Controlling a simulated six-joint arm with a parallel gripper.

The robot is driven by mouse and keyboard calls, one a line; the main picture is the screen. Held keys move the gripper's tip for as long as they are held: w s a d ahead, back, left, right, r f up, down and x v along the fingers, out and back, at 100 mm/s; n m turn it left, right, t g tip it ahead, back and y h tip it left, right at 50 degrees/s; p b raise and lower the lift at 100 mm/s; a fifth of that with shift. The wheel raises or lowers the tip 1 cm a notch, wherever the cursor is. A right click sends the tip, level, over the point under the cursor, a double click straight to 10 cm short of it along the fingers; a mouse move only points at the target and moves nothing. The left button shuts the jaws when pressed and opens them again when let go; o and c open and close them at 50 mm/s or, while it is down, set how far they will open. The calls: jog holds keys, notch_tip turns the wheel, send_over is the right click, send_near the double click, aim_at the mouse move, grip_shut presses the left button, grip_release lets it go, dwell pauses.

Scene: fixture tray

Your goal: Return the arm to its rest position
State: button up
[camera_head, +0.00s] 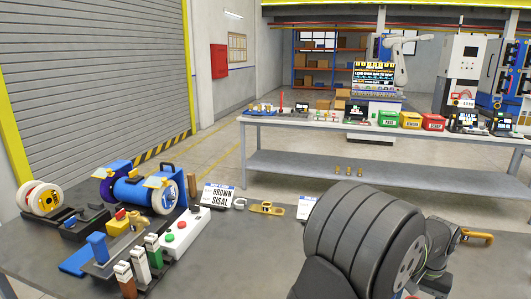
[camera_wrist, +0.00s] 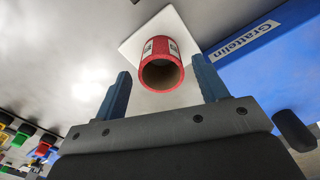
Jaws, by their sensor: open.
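My gripper (camera_wrist: 160,70) shows in the wrist view, with its two blue fingers spread wide and nothing held between them. A red roll (camera_wrist: 156,49) with a brown hollow core appears between the fingertips in the picture. It looks to be beyond them, on a white square (camera_wrist: 132,46), and I see no finger touching it. In the head view my dark, thick arm link (camera_head: 352,240) fills the right foreground. My gripper's fingers cannot be made out in that view, and the red roll is not seen there.
A blue panel lettered "Grattelin" (camera_wrist: 262,62) is right of the roll. In the head view, a blue spool device (camera_head: 138,192), a button box (camera_head: 184,228) and a "BROWN SISAL" sign (camera_head: 218,196) stand on the grey bench (camera_head: 235,265). Its front middle is clear. Another table (camera_head: 300,125) stands behind.

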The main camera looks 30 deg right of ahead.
jog(key=s+a+r, duration=0.4)
jog(key=s+r, duration=0.3)
jog(key=s, duration=0.4)
jog(key=w+d+r, duration=0.2)
jog(key=w+d, duration=0.3)
jog(key=w, duration=0.4)
jog(key=w+d+r, duration=0.1)
jog(key=w+d, duration=0.4)
jog(key=w, duration=2.1)
jog(key=shift+d+r, duration=0.2)
jog(key=shift+d, duration=0.1)
notch_tip(320, 180, down, 4)
jog(key=shift+s+f, duration=0.15)
jog(key=shift+f, duration=0.8)
